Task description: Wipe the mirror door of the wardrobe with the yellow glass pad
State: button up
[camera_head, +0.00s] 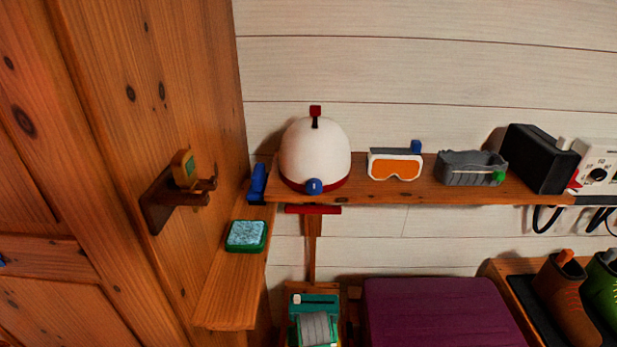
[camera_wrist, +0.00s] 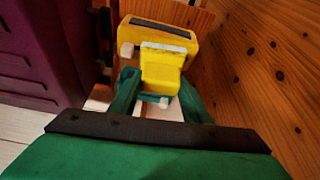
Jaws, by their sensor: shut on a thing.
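In the wrist view my gripper (camera_wrist: 158,88) has its green fingers shut on the yellow block of the yellow glass pad (camera_wrist: 163,70). A wider yellow head with a dark strip shows beyond the block. The head view does not clearly show my gripper or this pad. A wooden wardrobe (camera_head: 130,95) fills the left of the head view. I cannot make out a mirror surface on it in either view. A small yellow and green pad (camera_head: 184,168) stands on a dark wooden peg holder on the wardrobe's side. A green pad with a pale blue top (camera_head: 246,236) lies on a side shelf.
A wall shelf (camera_head: 420,192) bears a white helmet (camera_head: 315,155), goggles (camera_head: 395,166), a grey tray (camera_head: 470,167) and a black box (camera_head: 540,158). A purple box (camera_head: 435,315) stands below, with boots (camera_head: 570,295) at right. In the wrist view a wooden panel (camera_wrist: 260,75) rises close at right.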

jog(key=f, duration=0.1)
jog(key=s+f, duration=0.1)
jog(key=f, duration=0.1)
jog(key=shift+s+a+f+m, duration=0.1)
jog(key=shift+s+a+m, duration=0.25)
jog(key=shift+m, duration=0.05)
jog(key=s+f, duration=0.5)
jog(key=f, duration=0.1)
jog(key=shift+d, duration=0.15)
jog(key=shift+s, duration=0.1)
dwell(0.4)
jog(key=shift+a, duration=0.2)
